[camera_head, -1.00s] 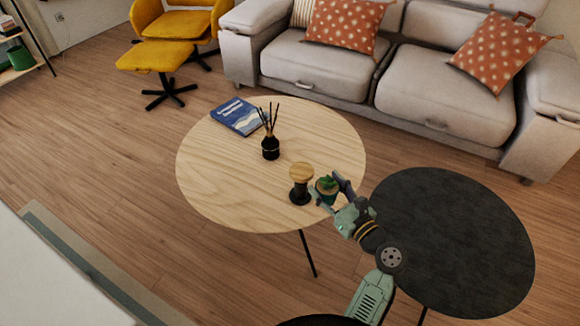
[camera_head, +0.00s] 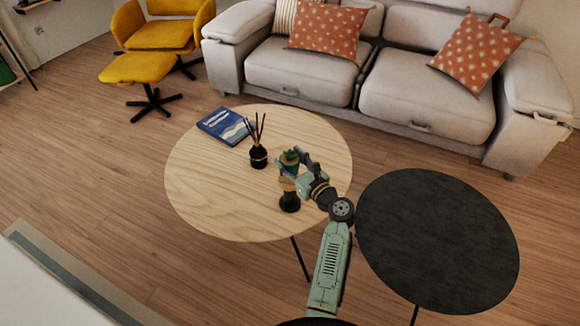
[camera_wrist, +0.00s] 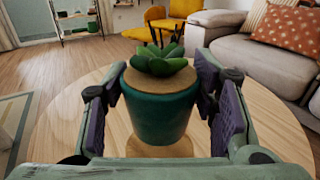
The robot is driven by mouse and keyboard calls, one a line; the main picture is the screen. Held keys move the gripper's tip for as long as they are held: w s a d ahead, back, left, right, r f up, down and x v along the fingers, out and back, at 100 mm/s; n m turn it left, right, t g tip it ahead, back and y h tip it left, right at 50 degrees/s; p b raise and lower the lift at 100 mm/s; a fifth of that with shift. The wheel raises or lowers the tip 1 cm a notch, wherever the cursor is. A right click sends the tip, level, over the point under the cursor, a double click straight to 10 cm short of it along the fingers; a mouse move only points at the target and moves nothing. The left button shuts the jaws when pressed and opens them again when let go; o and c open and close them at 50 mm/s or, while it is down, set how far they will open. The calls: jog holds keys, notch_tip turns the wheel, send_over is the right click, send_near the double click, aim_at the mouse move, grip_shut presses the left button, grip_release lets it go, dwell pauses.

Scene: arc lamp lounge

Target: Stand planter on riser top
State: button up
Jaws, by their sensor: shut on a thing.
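The planter (camera_head: 290,167) is a dark green pot with a green succulent. In the wrist view, the planter (camera_wrist: 160,118) sits upright between the two finger pads. My gripper (camera_head: 298,163) is shut on its sides. The riser (camera_head: 289,203) has a black, spool-like body and a round wooden top (camera_head: 286,185), and stands on the light wood table (camera_head: 215,205). The planter is over the riser top, which my gripper partly hides. In the wrist view, a pale wooden disc (camera_wrist: 160,149) shows just beneath the pot. I cannot tell whether they touch.
A black reed diffuser (camera_head: 258,157) stands on the table behind and left of the riser. A blue book (camera_head: 225,126) lies farther back. A dark round table (camera_head: 440,240) is at the right. The left part of the wood table is clear.

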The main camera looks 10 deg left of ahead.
aim_at(295, 173)
jog(key=shift+f, duration=1.5)
jog(key=shift+f, duration=0.2)
jog(key=o, duration=1.5)
jog(key=shift+r, duration=0.1)
